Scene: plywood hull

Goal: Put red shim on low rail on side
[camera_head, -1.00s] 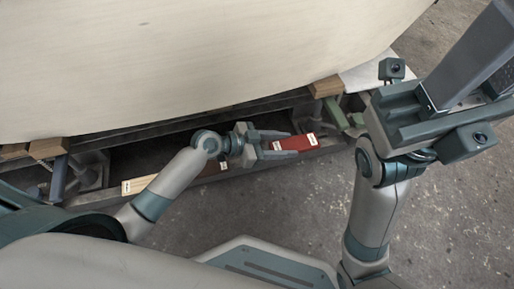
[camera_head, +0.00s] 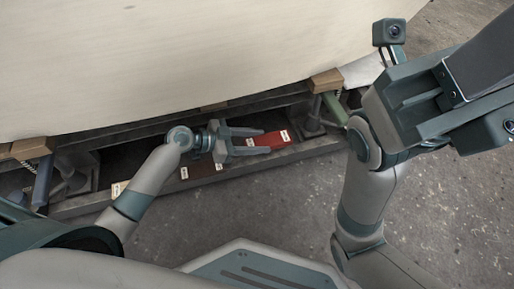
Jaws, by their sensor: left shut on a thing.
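The red shim (camera_head: 268,139) is a flat red strip with a white label at its right end. My left gripper (camera_head: 262,144) is shut on it, and the shim reaches out to the right between the fingers. It is at the long grey low rail (camera_head: 307,149) under the hull. I cannot tell whether the shim touches the rail or hangs just above it. My right arm stands at the right; its gripper (camera_head: 425,95) is close to the camera, and its fingertips cannot be made out.
The pale hull (camera_head: 200,55) curves over the rail. Wooden blocks (camera_head: 327,79) sit under the hull's edge. The concrete floor (camera_head: 285,205) in front is clear.

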